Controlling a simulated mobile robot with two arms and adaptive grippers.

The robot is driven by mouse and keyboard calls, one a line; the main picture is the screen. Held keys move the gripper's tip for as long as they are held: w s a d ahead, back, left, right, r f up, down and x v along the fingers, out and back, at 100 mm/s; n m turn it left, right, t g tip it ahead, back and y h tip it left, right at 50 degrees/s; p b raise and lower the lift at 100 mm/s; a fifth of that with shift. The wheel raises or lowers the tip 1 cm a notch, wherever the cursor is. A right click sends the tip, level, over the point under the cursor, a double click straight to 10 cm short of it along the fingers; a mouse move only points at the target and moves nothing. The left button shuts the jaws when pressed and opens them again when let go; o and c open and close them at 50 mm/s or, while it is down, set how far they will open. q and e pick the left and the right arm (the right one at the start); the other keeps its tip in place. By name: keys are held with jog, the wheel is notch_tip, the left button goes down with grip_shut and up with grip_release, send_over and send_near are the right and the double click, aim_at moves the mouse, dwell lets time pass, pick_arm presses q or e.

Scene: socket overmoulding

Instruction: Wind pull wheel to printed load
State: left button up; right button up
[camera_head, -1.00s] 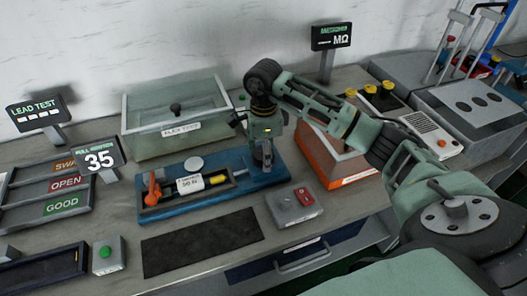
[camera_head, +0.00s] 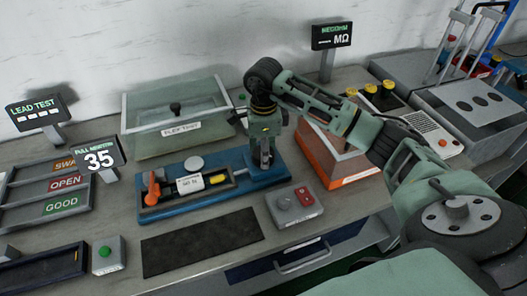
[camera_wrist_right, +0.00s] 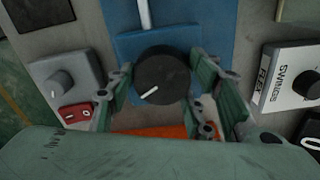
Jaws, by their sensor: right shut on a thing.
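The pull wheel (camera_wrist_right: 165,77) is a round black knob with a white pointer line, at the right end of the blue pull rig (camera_head: 157,214). My right gripper (camera_wrist_right: 167,90) is shut on it, a finger on each side in the right wrist view. In the head view my right gripper (camera_head: 263,150) points down over the rig's right end and hides the wheel. The rig holds an orange clamp (camera_head: 152,190) and a white printed tag (camera_head: 189,184), its print too small to read surely. The pull display (camera_head: 99,159) reads 35. My left gripper is not in view.
A dark mat (camera_head: 202,242) lies clear in front.

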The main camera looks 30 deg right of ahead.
jog(key=m, duration=0.5)
jog(key=shift+s+a+f+b, duration=0.1)
jog(key=shift+a+f+b, duration=0.05)
jog(key=shift+b, duration=0.25)
jog(key=shift+a+m, duration=0.1)
jog(key=shift+m, duration=1.9)
jog(key=o, duration=1)
jog(key=shift+o, duration=0.5)
